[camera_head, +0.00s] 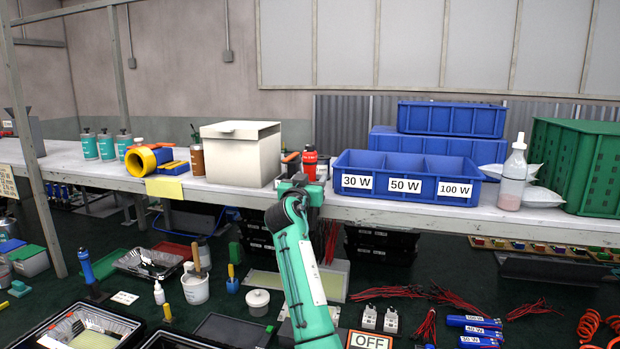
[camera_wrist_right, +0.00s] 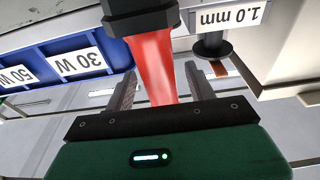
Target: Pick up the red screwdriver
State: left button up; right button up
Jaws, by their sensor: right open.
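The red screwdriver (camera_head: 309,160), red with a dark collar, stands on the bench between the cream box and the blue divided bin. In the right wrist view its red body (camera_wrist_right: 152,65) shows between my two fingers, with a black part beyond it at the top edge. My right gripper (camera_head: 304,181) is at the bench's front edge, just in front of the screwdriver, partly hidden by my own arm. In the wrist view the right gripper (camera_wrist_right: 160,72) is open, with a gap between the red body and the right finger. My left gripper is not in view.
The cream box (camera_head: 234,158) stands close on the left. The blue bin (camera_head: 407,177) with 30 W, 50 W and 100 W labels stands close on the right. A small black object (camera_wrist_right: 212,45) is beside the right finger in the wrist view. The bench edge (camera_head: 360,210) runs below.

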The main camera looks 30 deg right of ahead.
jog(key=c, duration=1.1)
jog(key=shift+r, duration=0.2)
jog(key=shift+c, duration=0.2)
